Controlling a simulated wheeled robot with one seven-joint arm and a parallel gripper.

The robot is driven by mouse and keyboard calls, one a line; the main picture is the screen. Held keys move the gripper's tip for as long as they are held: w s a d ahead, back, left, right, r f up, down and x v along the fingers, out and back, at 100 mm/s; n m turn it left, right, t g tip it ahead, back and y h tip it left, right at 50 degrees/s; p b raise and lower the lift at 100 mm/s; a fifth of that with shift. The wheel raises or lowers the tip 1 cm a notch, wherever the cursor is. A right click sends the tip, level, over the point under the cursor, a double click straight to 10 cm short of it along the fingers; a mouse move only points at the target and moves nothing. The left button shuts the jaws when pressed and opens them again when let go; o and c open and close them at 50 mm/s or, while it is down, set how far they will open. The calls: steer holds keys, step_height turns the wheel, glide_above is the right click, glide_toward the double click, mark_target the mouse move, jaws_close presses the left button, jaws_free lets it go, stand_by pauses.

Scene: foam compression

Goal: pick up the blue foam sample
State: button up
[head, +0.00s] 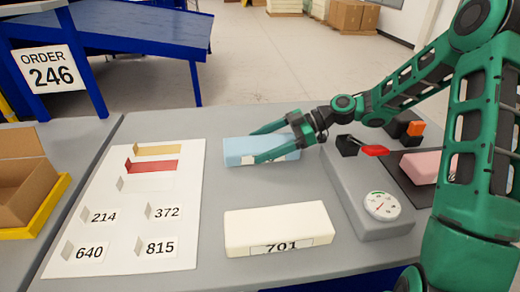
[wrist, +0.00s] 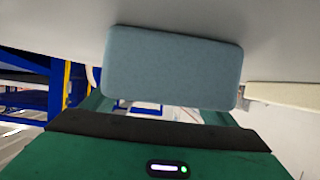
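The blue foam sample (head: 240,151) is a pale blue block lying on the grey table, behind the cream block. My gripper (head: 256,145) reaches to it from the right, with its green fingers spread apart. One finger is along the far side and the other crosses the near side in the head view. In the wrist view the blue foam (wrist: 172,67) fills the upper middle, and the fingers are partly hidden behind it. Firm contact on both sides cannot be made out.
A cream block marked 701 (head: 279,228) lies in front. A grey device with a dial (head: 368,190) stands right, beside a pink block (head: 430,168) on a dark mat. A white board (head: 125,205) with numbered markers lies left. An open cardboard box (head: 25,185) is at far left.

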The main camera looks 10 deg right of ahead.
steer(key=c, duration=0.7)
steer(key=shift+r, duration=0.1)
